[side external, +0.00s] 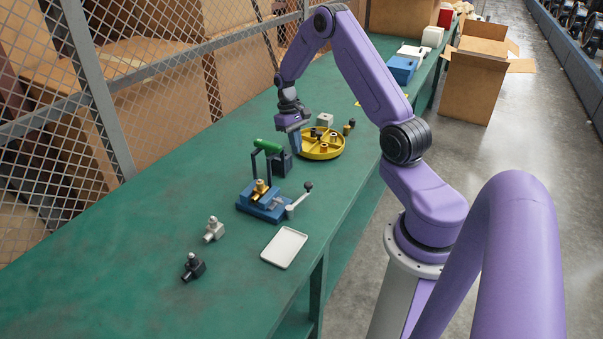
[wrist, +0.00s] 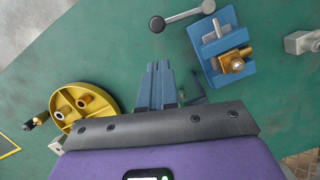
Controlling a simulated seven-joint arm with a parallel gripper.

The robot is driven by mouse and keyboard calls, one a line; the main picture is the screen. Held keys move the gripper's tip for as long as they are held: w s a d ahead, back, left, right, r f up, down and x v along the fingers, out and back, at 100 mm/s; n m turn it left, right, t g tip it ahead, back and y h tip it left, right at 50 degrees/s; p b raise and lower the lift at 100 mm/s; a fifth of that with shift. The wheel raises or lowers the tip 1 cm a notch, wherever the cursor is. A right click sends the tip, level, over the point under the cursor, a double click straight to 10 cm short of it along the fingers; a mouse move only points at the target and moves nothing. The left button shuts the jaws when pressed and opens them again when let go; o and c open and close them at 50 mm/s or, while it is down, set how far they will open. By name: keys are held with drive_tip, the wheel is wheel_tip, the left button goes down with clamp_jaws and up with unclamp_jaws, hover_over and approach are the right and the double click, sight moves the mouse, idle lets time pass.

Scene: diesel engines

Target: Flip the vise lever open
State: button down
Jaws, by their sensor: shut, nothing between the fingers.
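The blue vise (side external: 263,203) stands on the green bench and shows at the upper right of the wrist view (wrist: 222,62). A brass fitting (side external: 261,187) sits in its jaws and also shows in the wrist view (wrist: 236,63). The vise lever (side external: 298,199) is a pale metal arm with a black knob, sticking out to the right of the vise and tilted upward. In the wrist view the lever (wrist: 182,16) points left. My gripper (side external: 296,147) is shut and empty, behind the vise and apart from the lever. Its blue fingers (wrist: 160,72) lie together.
A yellow round tray (side external: 322,148) with small parts is beside my gripper. A green-handled black frame (side external: 267,146) rises behind the vise. A white tray (side external: 284,247), grey fitting (side external: 213,230) and black fitting (side external: 193,267) lie in front. The bench's left side is clear.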

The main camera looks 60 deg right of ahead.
idle(0.3)
drive_tip(key=x, duration=1)
drive_tip(key=shift+s+d+m, duration=0.1)
drive_tip(key=shift+s+m, duration=0.7)
drive_tip(key=shift+s, duration=0.05)
drive_tip(key=shift+s+a+m+y, duration=0.15)
drive_tip(key=shift+s+m+y, duration=0.1)
drive_tip(key=shift+s+m, duration=0.55)
drive_tip(key=shift+s+a+m+y, duration=0.15)
drive_tip(key=shift+s+m+y, duration=0.1)
drive_tip(key=shift+s+m, duration=0.55)
drive_tip(key=s+m, duration=0.1)
drive_tip(key=s+a+m, duration=0.1)
drive_tip(key=m, duration=0.1)
drive_tip(key=shift+s+a+t+y, duration=0.1)
drive_tip(key=shift+s+t+y, duration=0.2)
drive_tip(key=shift+t, duration=0.1)
drive_tip(key=shift+s+a+m, duration=0.5)
drive_tip(key=shift+s+m, duration=0.15)
drive_tip(key=shift+m, duration=0.25)
drive_tip(key=shift+t, duration=0.3)
